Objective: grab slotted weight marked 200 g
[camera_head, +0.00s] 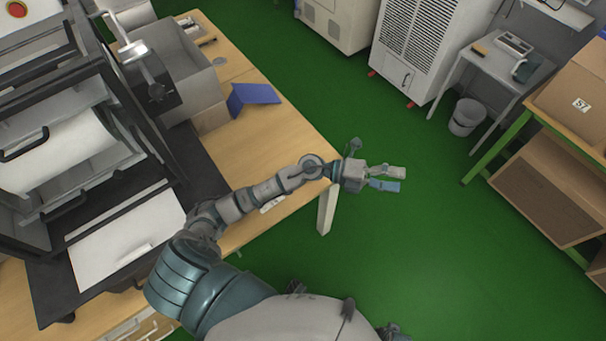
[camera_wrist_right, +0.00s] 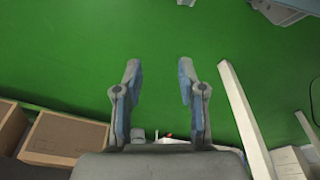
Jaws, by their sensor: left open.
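I cannot make out a slotted weight marked 200 g in either view. My left gripper (camera_head: 402,180) is open and empty in the head view, its fingers pointing right. It hangs over the green floor just past the right edge of the wooden table (camera_head: 268,140). A small whitish item (camera_head: 272,203) lies on the table beside my left forearm, too small to identify. My right gripper (camera_wrist_right: 158,70) shows in the right wrist view with its two fingers apart and only green floor between them.
A testing machine (camera_head: 60,140) fills the left side. A blue angled object (camera_head: 252,95) lies on the table. A white cabinet (camera_head: 425,45), a bin (camera_head: 467,116), a small table (camera_head: 500,66) and a shelf with cardboard boxes (camera_head: 572,105) stand beyond. The middle floor is clear.

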